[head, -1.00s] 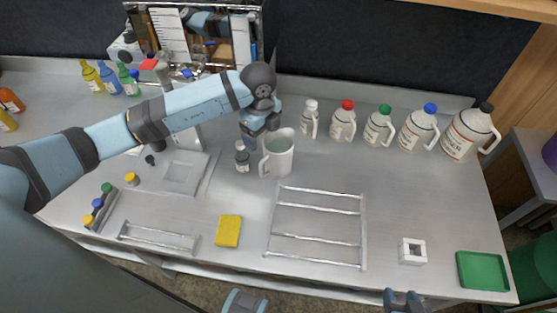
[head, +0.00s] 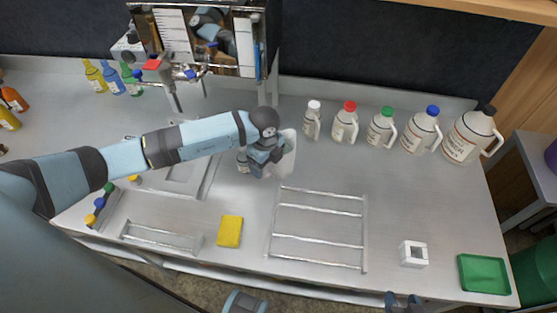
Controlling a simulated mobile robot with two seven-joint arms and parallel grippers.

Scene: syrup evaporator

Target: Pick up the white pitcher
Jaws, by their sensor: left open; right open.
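The white pitcher (head: 288,158) stands upright on the grey counter, left of the row of jugs. My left gripper (head: 260,167) is open, at the pitcher's left side where its handle is. The gripper hides the handle and part of the pitcher's left side. I cannot tell whether the fingers touch the handle or stand around it. My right gripper (head: 403,301) shows only in part at the bottom edge, open and far from the pitcher.
A small bottle (head: 243,161) stands close left of my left gripper, partly hidden. Several capped jugs (head: 382,127) stand behind right. A wire rack (head: 318,240), yellow sponge (head: 229,231), white block (head: 413,253) and green tray (head: 484,274) lie in front. Bare counter surrounds the rack.

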